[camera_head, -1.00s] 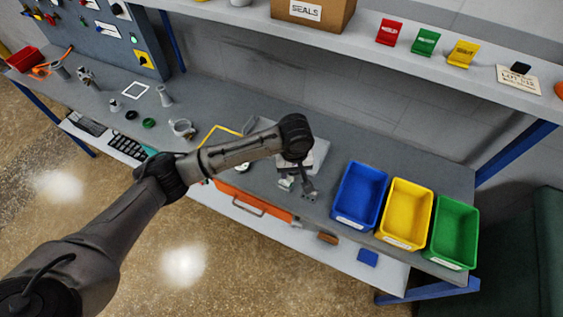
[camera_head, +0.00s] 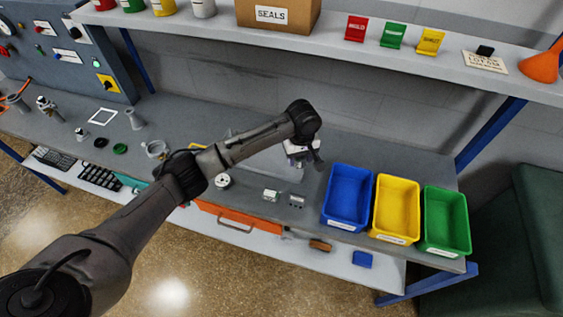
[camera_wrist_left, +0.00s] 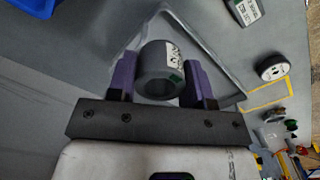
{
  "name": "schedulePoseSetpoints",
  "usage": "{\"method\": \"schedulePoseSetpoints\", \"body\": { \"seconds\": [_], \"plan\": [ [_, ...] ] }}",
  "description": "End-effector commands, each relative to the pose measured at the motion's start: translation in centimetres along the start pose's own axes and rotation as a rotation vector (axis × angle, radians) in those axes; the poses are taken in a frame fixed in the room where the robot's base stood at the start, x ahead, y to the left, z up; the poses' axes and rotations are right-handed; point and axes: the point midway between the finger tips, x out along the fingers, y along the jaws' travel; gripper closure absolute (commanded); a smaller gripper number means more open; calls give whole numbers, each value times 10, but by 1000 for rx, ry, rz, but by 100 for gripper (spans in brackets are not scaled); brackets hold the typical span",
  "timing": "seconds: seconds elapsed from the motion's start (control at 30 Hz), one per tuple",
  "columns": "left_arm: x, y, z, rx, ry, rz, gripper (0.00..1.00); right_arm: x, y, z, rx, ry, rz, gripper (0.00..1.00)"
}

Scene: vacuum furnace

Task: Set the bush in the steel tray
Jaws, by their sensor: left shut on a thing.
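In the head view my left gripper (camera_head: 303,158) is over the back part of the bench, and the arm and gripper hide most of the tray and the bush. My right gripper is not in view.
Blue (camera_head: 348,196), yellow (camera_head: 397,208) and green (camera_head: 446,220) bins stand right of the gripper. A small white-green block (camera_head: 271,195), a grey block (camera_head: 297,201) and a round gauge (camera_head: 222,181) lie near the front edge. A shelf (camera_head: 400,55) runs above the bench.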

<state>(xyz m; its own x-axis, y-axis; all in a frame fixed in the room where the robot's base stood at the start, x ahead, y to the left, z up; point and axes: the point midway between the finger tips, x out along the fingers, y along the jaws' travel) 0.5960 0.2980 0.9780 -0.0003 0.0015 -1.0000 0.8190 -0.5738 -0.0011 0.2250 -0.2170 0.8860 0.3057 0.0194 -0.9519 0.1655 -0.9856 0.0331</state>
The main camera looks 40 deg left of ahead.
Motion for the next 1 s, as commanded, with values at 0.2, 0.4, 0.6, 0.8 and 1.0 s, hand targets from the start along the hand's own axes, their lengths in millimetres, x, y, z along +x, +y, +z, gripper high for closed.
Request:
{"method": "schedulePoseSetpoints", "body": {
  "seconds": [0.2, 0.4, 0.6, 0.8, 1.0],
  "plan": [
    [26, -27, -32, -2, 1, -1, 87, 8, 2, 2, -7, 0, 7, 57],
    [37, -40, -47, 0, 0, 0, 87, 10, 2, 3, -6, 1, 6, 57],
    [42, -42, -51, 2, 0, 2, 87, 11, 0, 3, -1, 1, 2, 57],
    [62, -43, -50, 2, 0, 0, 87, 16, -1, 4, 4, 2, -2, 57],
    [80, -42, -51, 2, 0, 1, 87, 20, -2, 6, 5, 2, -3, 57]
  ]
}}
